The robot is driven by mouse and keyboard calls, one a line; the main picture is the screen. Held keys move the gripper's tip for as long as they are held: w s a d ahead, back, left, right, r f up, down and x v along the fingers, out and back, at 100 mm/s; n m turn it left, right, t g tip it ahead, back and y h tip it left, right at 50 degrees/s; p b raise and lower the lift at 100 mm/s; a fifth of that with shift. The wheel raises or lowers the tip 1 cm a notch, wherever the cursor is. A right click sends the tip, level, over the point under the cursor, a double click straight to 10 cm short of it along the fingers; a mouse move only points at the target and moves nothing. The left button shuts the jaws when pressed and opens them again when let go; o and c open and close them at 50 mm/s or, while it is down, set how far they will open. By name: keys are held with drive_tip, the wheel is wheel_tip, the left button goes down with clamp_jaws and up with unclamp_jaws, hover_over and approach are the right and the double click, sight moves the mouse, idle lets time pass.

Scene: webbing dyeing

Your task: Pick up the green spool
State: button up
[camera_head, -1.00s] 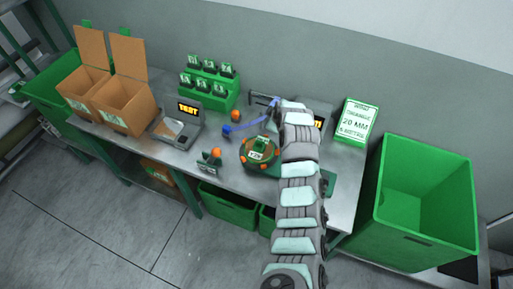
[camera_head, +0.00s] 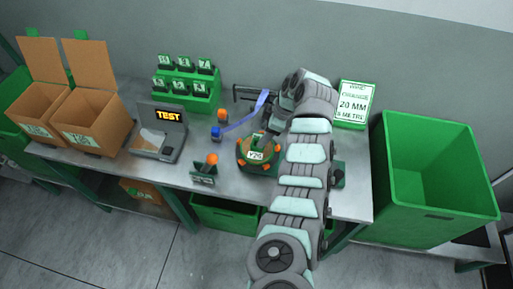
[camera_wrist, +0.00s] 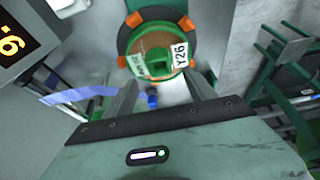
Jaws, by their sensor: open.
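The green spool (camera_head: 262,143) sits on a round green base with orange tabs, on the grey table in the head view. It has a white label reading Y26. In the wrist view the spool (camera_wrist: 157,62) shows its square green hub from above, beyond my fingertips. My gripper (camera_wrist: 163,88) is open, its two fingers apart with the spool ahead of the gap and nothing held. In the head view my arm hides part of the area right of the spool. A blue strip of webbing (camera_head: 246,118) runs behind the spool, beside a blue piece (camera_head: 216,134).
A test device (camera_head: 166,131) and two open cardboard boxes (camera_head: 98,126) stand left. A green rack (camera_head: 190,98) of numbered blocks is behind. A green sign (camera_head: 352,104) and a large green bin (camera_head: 425,220) are right. A small stand with an orange knob (camera_head: 211,159) is left of the spool.

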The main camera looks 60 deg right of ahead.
drive_tip(key=x, duration=0.5)
drive_tip(key=shift+s+f, duration=0.1)
drive_tip(key=shift+f, duration=0.25)
clamp_jaws()
idle(0.3)
drive_tip(key=shift+r, duration=0.1)
